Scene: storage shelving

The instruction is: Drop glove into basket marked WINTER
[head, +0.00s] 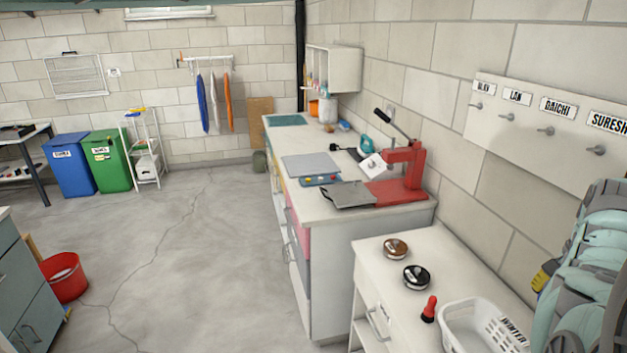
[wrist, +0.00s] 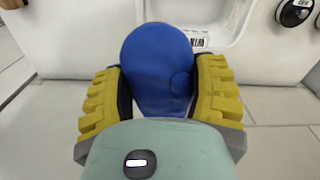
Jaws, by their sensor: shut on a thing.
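A blue glove (wrist: 157,60) is held between the yellow-padded fingers of my gripper (wrist: 157,90) in the wrist view. The gripper is shut on it. The white basket (wrist: 80,35) lies beyond the glove in that view, its label partly hidden by the glove. In the head view, the basket marked WINTER (head: 465,313) stands on the white cabinet at the bottom right, cut off by the frame's edge.
On the cabinet (head: 385,271) near the basket are a brown-topped disc (head: 396,249), a black disc (head: 416,277) and a red-topped object (head: 429,309). A hook board with names (head: 540,130) hangs on the right wall. Open floor lies to the left.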

